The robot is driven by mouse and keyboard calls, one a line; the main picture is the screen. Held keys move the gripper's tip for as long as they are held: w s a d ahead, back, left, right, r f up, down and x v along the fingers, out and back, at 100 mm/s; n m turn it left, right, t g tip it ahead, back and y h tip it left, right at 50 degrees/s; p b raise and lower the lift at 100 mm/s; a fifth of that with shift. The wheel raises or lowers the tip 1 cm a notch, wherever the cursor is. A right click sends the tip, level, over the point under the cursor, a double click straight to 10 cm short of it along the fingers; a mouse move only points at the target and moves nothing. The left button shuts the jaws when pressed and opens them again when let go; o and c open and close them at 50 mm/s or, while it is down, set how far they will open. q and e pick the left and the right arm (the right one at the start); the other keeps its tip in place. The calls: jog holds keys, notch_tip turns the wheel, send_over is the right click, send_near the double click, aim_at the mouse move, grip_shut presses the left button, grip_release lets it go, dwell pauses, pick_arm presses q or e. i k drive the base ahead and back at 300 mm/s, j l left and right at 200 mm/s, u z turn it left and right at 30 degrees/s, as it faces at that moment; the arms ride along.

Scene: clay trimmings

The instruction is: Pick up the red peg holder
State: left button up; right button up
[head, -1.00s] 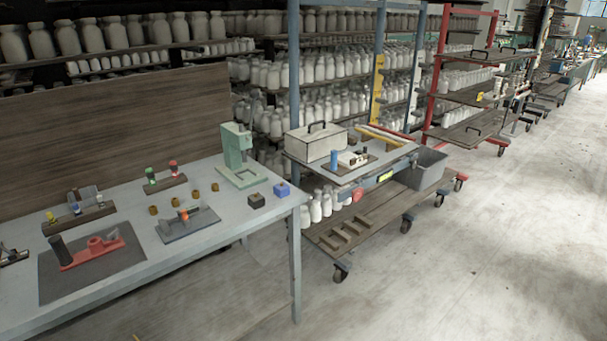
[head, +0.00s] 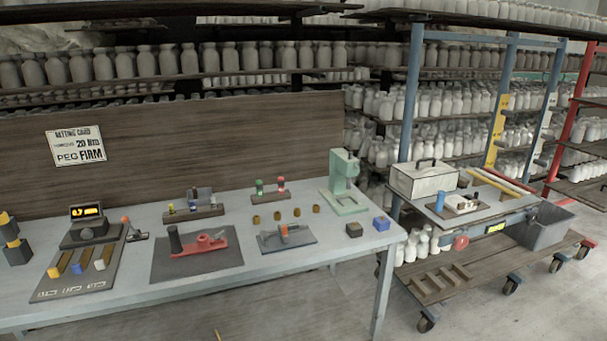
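A red fixture (head: 203,244) with a black upright cylinder (head: 175,240) at its left end lies on a dark mat (head: 197,275) on the grey workbench. Behind it to the right, a wooden block (head: 270,195) carries a red-topped piece (head: 281,183) and a green-topped piece (head: 259,187). I cannot tell for certain which of the red items is the peg holder. Neither of my grippers is in view.
The bench (head: 300,268) also holds a display unit (head: 88,222), a grey fixture (head: 287,240), several small brown pieces and a green press (head: 346,185). A wheeled cart (head: 480,262) stands to the right. Bare floor shows at the lower right.

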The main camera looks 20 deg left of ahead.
aim_at(204, 245)
jog(key=u, duration=1.35)
jog(key=i+l+u, duration=0.25)
jog(key=i+l, duration=0.55)
jog(key=l, duration=0.15)
